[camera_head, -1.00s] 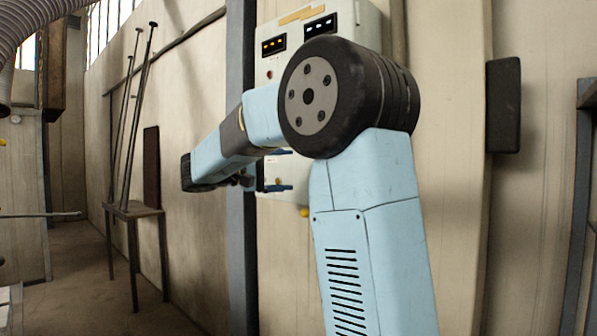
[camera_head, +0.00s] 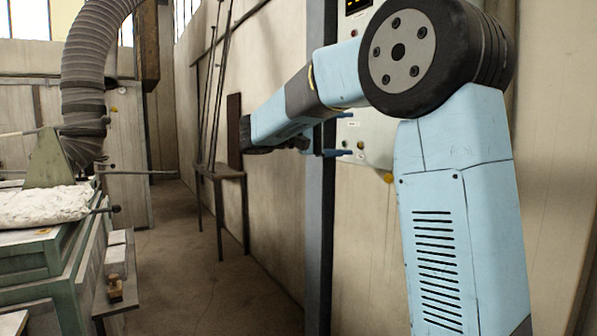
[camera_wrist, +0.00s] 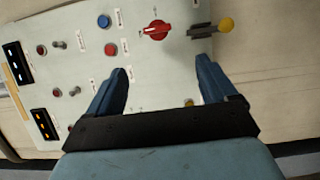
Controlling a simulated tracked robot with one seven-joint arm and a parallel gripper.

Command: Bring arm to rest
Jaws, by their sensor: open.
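My gripper (camera_wrist: 160,78) shows in the wrist view with its two blue fingers spread apart and nothing between them. The fingers point toward a pale control panel (camera_wrist: 150,55) on the wall, with a red rotary switch (camera_wrist: 155,30) beyond the fingertips. A yellow-knobbed lever (camera_wrist: 226,25) is at the panel's upper right. In the head view, my gripper (camera_head: 335,140) shows its blue fingers beside the panel (camera_head: 370,135), which my arm partly hides. Whether the fingers touch the panel cannot be told.
A green workbench (camera_head: 40,262) with a white lumpy heap (camera_head: 42,206) stands at the left under a ribbed grey hose (camera_head: 88,85). A small stand (camera_head: 220,174) with long rods is by the wall. The floor (camera_head: 190,255) between them is clear.

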